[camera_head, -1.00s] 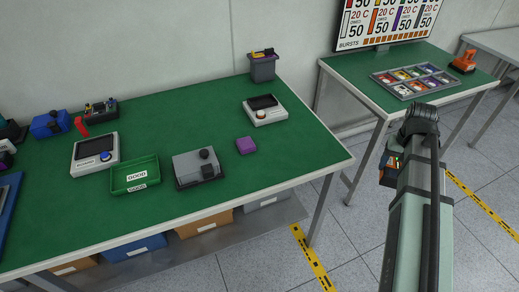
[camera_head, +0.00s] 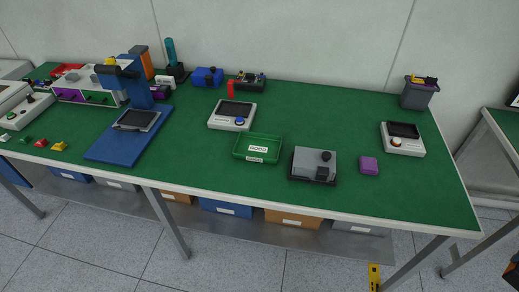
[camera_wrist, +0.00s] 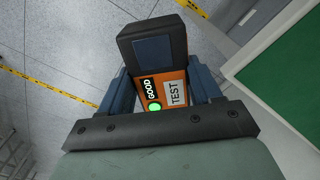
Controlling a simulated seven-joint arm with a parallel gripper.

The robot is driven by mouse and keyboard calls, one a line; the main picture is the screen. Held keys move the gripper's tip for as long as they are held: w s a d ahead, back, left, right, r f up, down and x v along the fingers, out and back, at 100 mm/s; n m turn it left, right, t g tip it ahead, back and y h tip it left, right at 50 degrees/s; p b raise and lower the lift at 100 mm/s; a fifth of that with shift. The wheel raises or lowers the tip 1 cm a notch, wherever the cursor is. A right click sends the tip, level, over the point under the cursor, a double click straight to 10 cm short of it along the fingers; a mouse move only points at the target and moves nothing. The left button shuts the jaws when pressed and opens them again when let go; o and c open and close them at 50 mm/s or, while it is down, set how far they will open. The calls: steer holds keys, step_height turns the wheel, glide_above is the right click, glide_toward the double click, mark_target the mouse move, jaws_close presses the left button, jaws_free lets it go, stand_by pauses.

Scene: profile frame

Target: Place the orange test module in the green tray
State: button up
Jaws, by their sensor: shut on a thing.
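The orange test module (camera_wrist: 167,90) is in my gripper (camera_wrist: 162,84) in the wrist view. The blue-grey fingers hold it on both sides. It has a dark head with a blank screen, GOOD and TEST labels and a lit green light. In the head view, a small dark and orange piece at the bottom right edge may be the module; my gripper cannot be made out there. The green tray (camera_head: 273,147), marked GOOD, stands on the green-topped table, with nothing seen in it. The module is over the floor, away from the tray.
Left of the tray are a white device with a blue button (camera_head: 232,115) and a blue stand (camera_head: 130,135). Right of it are a grey box fixture (camera_head: 314,164), a purple block (camera_head: 369,166) and another white device (camera_head: 402,139). A table edge (camera_wrist: 268,40) shows in the wrist view.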

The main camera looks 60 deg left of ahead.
steer(key=shift+m, duration=0.7)
steer(key=r, duration=0.2)
steer(key=w+a+r, duration=0.1)
steer(key=w+r, duration=0.1)
steer(key=r, duration=0.1)
steer(key=shift+a+r, duration=0.25)
steer(key=shift+r, duration=0.05)
steer(key=s+a+r+n, duration=0.1)
steer(key=a+r, duration=0.2)
steer(key=a, duration=0.8)
steer(key=s+a+r+n, duration=0.1)
steer(key=a+r, duration=0.2)
steer(key=a, duration=0.9)
steer(key=n, duration=0.8)
glide_above(258, 149)
step_height(258, 149, down, 5)
steer(key=shift+f, duration=4.6)
steer(key=shift+f, duration=0.1)
